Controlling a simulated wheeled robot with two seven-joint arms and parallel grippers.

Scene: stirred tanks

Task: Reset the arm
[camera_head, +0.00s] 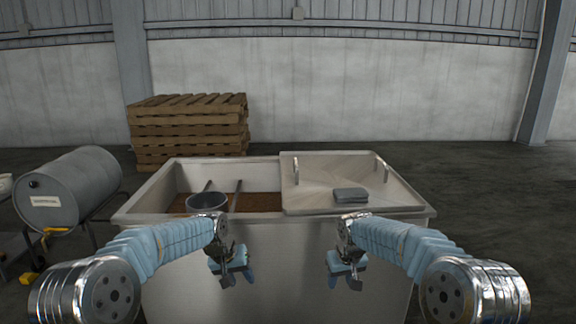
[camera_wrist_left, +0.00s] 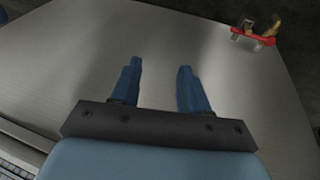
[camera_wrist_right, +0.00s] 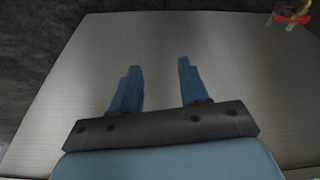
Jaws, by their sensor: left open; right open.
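My left gripper (camera_head: 237,275) hangs in front of the tank's front wall, left of the middle, with its fingers apart and nothing between them. Its two blue fingers also show in the left wrist view (camera_wrist_left: 157,88), spread over the grey metal wall. My right gripper (camera_head: 346,275) hangs in front of the same wall, right of the middle, open and empty. Its spread fingers also show in the right wrist view (camera_wrist_right: 160,85). Both arms reach forward at a similar height, roughly mirrored.
A metal tank (camera_head: 290,270) stands ahead, its left part open over brown contents. A grey bucket (camera_head: 207,200) sits there. A lid (camera_head: 330,175) with a folded grey cloth (camera_head: 350,195) covers the right part. A grey drum (camera_head: 75,190) lies left; pallets (camera_head: 188,130) stand behind.

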